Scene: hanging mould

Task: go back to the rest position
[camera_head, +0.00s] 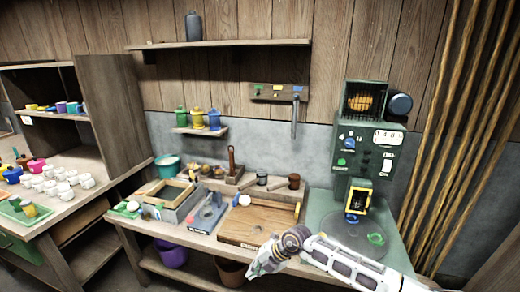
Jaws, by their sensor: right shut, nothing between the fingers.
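My right arm comes in from the lower right. My right gripper (256,268) is shut and empty, at the front edge of the workbench, in front of the wooden board (250,226). It looks clear of the objects on the bench. My left gripper is not in view.
A green machine (362,150) with dials stands at the right, with a round plate below it. A grey-framed box (172,200) sits on the bench's left. A shelf unit (112,100) stands at the left. Tall poles (455,120) lean at the right. A purple bucket (171,254) stands below.

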